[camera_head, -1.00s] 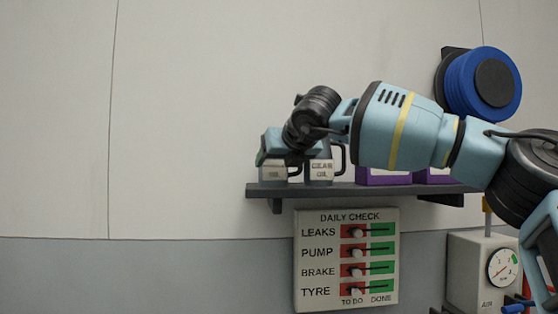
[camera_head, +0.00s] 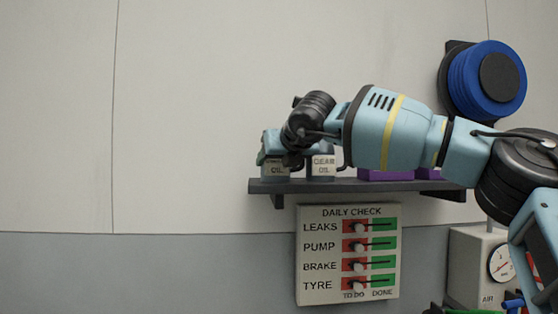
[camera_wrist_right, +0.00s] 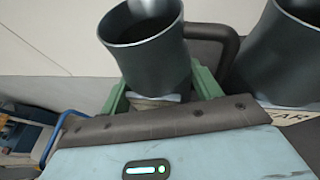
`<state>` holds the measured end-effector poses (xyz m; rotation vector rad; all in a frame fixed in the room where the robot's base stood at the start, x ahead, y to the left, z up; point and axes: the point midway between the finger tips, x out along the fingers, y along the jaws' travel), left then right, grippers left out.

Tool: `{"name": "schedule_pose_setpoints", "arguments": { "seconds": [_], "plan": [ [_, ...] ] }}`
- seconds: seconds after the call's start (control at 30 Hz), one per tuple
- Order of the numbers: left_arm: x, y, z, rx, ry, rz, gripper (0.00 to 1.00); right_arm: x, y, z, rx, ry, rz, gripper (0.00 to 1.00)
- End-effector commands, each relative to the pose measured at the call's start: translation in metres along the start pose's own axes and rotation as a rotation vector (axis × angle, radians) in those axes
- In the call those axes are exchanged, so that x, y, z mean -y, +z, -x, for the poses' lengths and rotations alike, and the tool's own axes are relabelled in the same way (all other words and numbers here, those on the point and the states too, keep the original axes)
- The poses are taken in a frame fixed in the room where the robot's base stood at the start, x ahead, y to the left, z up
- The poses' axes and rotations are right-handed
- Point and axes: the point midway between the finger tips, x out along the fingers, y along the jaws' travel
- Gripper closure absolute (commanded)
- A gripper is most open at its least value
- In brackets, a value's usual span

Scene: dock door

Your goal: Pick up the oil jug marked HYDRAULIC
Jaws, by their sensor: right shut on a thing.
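A dark grey oil jug (camera_head: 276,171) with a pale label stands at the left end of the wall shelf. The label's lower word reads OIL; its upper word is hidden by my right gripper (camera_head: 275,157), so I cannot read HYDRAULIC. The jug's base appears to rest on the shelf. My left gripper is not in view.
A GEAR OIL jug (camera_head: 322,167) stands close to the right; it also shows in the wrist view (camera_wrist_right: 285,55). Purple boxes (camera_head: 385,175) sit farther right on the dark shelf (camera_head: 350,187). A DAILY CHECK board (camera_head: 347,255) hangs below. A blue reel (camera_head: 490,80) is upper right.

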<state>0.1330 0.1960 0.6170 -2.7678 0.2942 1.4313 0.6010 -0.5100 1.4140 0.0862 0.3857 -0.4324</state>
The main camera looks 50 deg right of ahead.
Motion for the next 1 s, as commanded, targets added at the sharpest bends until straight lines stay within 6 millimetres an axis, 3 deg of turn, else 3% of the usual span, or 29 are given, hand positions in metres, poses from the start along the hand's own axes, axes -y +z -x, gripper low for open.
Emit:
{"name": "schedule_pose_setpoints", "arguments": {
  "seconds": [0.37, 0.7, 1.0],
  "plan": [
    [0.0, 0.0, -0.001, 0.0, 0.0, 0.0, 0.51, 0.0, 0.009, 0.004, 0.003, -0.001, 0.0, 0.67],
    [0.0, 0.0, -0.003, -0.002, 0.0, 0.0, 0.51, 0.0, 0.035, 0.015, 0.004, -0.001, -0.001, 0.67],
    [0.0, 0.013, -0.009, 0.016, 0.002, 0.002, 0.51, 0.012, 0.023, 0.044, 0.001, 0.001, 0.0, 0.67]
  ]
}}
